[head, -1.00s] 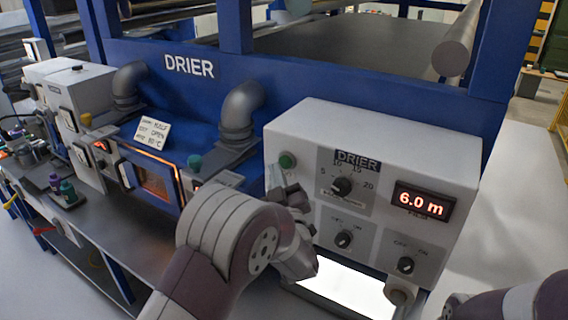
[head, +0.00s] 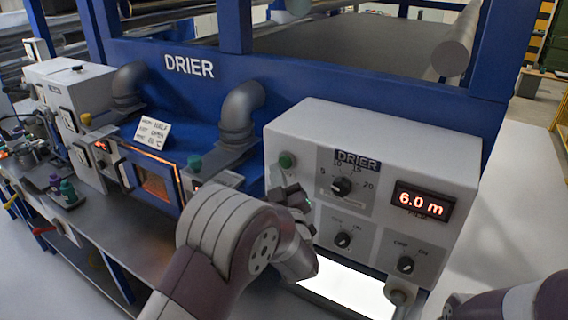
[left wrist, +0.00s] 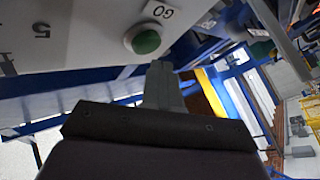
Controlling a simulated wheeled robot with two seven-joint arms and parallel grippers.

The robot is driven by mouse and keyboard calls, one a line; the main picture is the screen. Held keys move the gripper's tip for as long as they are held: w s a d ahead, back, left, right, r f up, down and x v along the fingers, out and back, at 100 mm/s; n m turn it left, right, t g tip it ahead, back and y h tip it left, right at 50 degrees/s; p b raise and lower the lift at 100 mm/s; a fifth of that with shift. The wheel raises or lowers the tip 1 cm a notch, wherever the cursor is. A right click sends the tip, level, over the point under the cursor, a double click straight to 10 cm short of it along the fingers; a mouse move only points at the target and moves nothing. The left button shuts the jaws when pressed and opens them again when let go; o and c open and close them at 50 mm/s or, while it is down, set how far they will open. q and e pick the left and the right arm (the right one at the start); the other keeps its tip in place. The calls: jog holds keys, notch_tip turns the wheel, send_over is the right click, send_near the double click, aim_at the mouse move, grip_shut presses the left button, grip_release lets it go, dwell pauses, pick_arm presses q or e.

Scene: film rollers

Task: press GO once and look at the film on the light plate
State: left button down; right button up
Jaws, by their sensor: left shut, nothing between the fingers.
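The green GO button (left wrist: 146,41) is on the left side of the white DRIER control box; its GO label (left wrist: 158,11) shows beside it in the left wrist view. In the head view the green button (head: 286,160) shows just above my left gripper (head: 290,193). My left gripper is shut and empty, its fingertips (left wrist: 161,68) close below the button; I cannot tell if they touch it. The light plate (head: 350,288) glows white under the box, partly hidden by my left arm. No film can be made out on it. My right gripper is not in view.
The DRIER box (head: 350,130) has a dial (head: 341,187), two switches and a display (head: 424,201) reading 6.0 m. To the left are a lit oven window (head: 155,187), a note card (head: 152,133) and grey pipes (head: 238,115). My right arm shows at lower right.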

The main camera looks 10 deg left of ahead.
pick_arm(q)
jog(key=shift+w+d+b, duration=0.15)
jog(key=shift+w+b, duration=0.25)
jog(key=shift+w+d+b, duration=0.15)
jog(key=shift+w+b, duration=0.15)
jog(key=shift+w, duration=0.1)
dwell(0.8)
jog(key=shift+s, duration=0.1)
jog(key=shift+s+a+b, duration=0.3)
jog(key=shift+s+b, duration=0.1)
jog(key=shift+s, duration=0.3)
